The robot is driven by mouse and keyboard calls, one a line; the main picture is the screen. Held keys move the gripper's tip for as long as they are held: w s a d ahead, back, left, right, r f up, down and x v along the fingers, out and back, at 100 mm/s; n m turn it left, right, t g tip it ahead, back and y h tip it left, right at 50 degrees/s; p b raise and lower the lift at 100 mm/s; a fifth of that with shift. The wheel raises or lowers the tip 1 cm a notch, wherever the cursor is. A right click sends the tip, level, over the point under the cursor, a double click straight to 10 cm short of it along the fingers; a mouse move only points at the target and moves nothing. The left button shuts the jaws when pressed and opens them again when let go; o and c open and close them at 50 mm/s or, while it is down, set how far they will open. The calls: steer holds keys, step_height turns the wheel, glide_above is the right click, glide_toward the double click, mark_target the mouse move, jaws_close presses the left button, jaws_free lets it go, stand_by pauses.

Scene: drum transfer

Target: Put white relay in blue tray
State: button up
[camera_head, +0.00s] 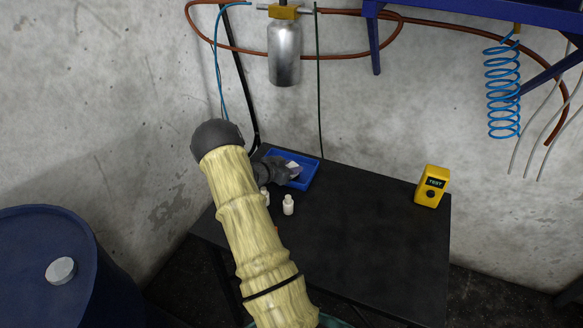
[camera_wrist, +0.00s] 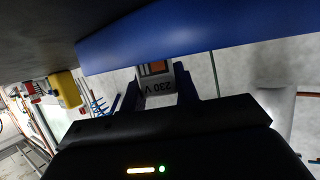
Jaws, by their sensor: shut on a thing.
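The blue tray (camera_head: 307,178) lies on the dark table near the wall, and its blue side (camera_wrist: 200,30) runs across the top of the wrist view. In the head view, the relay (camera_head: 293,167) shows as a small pale patch against the tray. My gripper hides part of the tray. Whether the relay touches the tray floor, I cannot tell.
A white bottle (camera_head: 288,205) stands on the table (camera_head: 350,250) in front of the tray, with another white item (camera_head: 265,195) partly behind my arm. A yellow tester (camera_head: 431,186) stands at the table's right. A blue drum (camera_head: 50,260) is at left. The table's middle is clear.

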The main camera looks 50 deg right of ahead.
steer(key=o, duration=1)
steer(key=shift+f, duration=0.1)
steer(key=shift+r, duration=0.2)
steer(key=b+v, duration=0.1)
steer(key=v, duration=1.1)
steer(key=shift+s, duration=0.1)
